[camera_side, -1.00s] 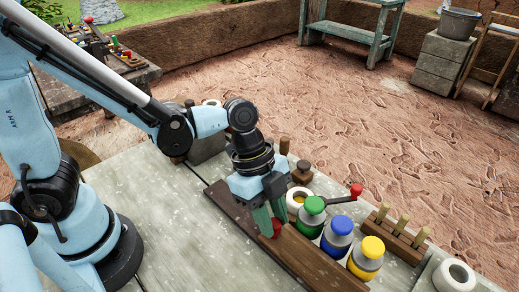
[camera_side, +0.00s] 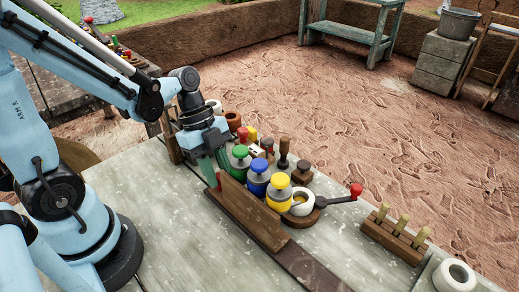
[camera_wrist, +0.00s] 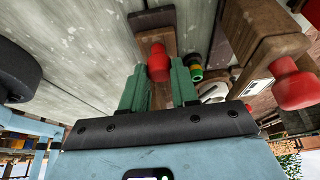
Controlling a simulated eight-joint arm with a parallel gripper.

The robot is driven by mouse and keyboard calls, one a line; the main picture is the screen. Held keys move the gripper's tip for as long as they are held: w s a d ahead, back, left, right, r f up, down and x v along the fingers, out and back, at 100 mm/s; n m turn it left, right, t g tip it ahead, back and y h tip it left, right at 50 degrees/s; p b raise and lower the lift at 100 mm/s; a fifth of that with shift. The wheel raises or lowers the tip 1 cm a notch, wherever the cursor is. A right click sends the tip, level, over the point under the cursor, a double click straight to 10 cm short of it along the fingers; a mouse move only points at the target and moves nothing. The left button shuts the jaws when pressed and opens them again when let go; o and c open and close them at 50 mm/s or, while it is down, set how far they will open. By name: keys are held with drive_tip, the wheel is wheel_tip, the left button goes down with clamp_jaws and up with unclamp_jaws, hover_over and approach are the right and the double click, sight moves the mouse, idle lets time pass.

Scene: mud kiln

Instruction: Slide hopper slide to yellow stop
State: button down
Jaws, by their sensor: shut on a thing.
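The hopper slide, a long brown wooden bar (camera_side: 250,211), lies along a darker flat rail (camera_side: 312,270) on the table. My gripper (camera_side: 214,176) points down at the bar's far left end, shut on its red knob (camera_side: 219,182). In the wrist view the knob (camera_wrist: 158,64) sits between the green fingers of my gripper (camera_wrist: 158,88). Jars with green (camera_side: 240,152), blue (camera_side: 259,166) and yellow (camera_side: 279,182) tops stand in a row beside the bar. A small yellow piece (camera_side: 251,133) stands farther back; I cannot tell which yellow thing is the stop.
A red-knobbed crank (camera_side: 355,190) and a white ring (camera_side: 302,202) are right of the jars. A wooden rack with pegs (camera_side: 395,238) and another white ring (camera_side: 454,276) stand farther right. The table's front left is clear.

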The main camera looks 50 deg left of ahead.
drive_tip(key=shift+a, duration=0.95)
drive_tip(key=c, duration=0.8)
unclamp_jaws()
drive_tip(key=shift+c, duration=0.2)
drive_tip(key=v, duration=1.2)
